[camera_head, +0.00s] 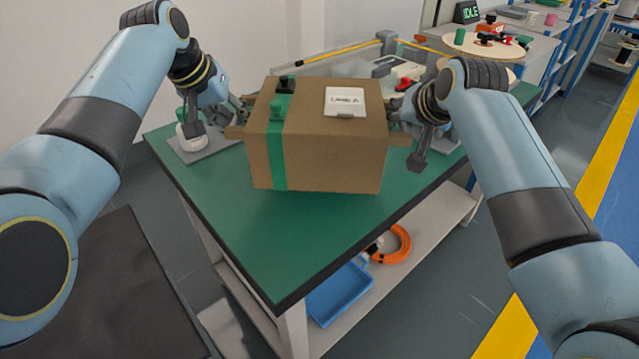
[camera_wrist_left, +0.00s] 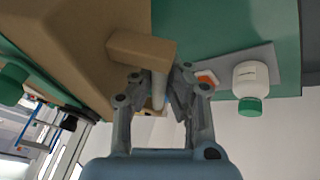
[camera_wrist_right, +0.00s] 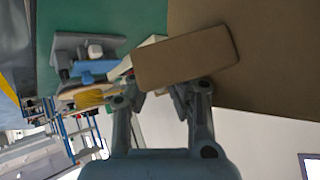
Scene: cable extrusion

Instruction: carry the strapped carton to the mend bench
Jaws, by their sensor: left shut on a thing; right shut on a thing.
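The strapped carton (camera_head: 335,145) is a brown box with a green strap (camera_head: 278,150) down its left part and a white label on top. It is upright over the green-topped bench (camera_head: 240,220); I cannot tell whether its underside touches the bench. My left gripper (camera_head: 238,118) is shut on the carton's left side handle, a brown block (camera_wrist_left: 140,48) in the left wrist view. My right gripper (camera_head: 398,112) is shut on the right side handle, which shows in the right wrist view (camera_wrist_right: 185,58). The carton's far side and underside are hidden.
A white bottle with a green cap (camera_wrist_left: 250,80) stands on a grey plate beside the left gripper. Tools and small items lie behind the carton. A blue tray (camera_head: 340,292) and an orange cable coil (camera_head: 392,245) are on the lower shelf. The bench's front corner is clear.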

